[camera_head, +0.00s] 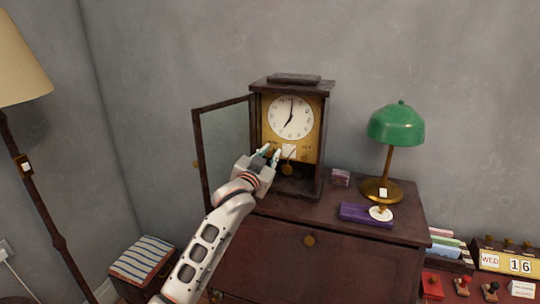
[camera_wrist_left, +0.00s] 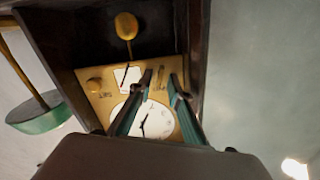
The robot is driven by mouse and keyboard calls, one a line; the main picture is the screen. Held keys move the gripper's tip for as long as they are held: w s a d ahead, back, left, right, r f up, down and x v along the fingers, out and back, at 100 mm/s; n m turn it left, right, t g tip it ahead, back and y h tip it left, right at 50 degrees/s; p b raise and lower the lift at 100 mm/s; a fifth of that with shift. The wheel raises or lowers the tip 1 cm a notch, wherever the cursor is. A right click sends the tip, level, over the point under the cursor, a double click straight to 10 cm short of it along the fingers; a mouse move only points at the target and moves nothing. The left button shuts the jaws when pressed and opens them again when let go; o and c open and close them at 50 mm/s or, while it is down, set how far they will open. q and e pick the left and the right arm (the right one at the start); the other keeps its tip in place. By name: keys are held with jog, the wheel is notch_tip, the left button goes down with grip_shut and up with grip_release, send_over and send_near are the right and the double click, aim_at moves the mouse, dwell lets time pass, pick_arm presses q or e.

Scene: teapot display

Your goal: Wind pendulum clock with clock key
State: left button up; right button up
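The pendulum clock (camera_head: 325,130) stands on the dark wooden cabinet with its glass door (camera_head: 225,145) swung open to the left. Its white dial (camera_head: 291,117) and gold face plate are exposed; the gold pendulum bob (camera_head: 288,170) hangs below and also shows in the left wrist view (camera_wrist_left: 126,26). My left gripper (camera_head: 270,153) is at the lower left of the face plate, fingers apart. In the wrist view the left gripper (camera_wrist_left: 160,78) points at the plate. A small gold piece (camera_wrist_left: 160,74), possibly the clock key, shows between its fingertips; contact is unclear.
A green lamp (camera_head: 396,125) and a purple box (camera_head: 360,214) stand right of the clock on the cabinet (camera_head: 285,212). A floor lamp (camera_head: 20,65) is at far left, a striped stool (camera_head: 143,258) at lower left. A calendar and stamps are at lower right.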

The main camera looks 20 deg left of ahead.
pick_arm(q)
jog(key=shift+f, duration=0.15)
jog(key=shift+s, duration=0.25)
jog(key=s, duration=1.1)
jog(key=shift+s+a, duration=0.2)
jog(key=shift+s, duration=0.05)
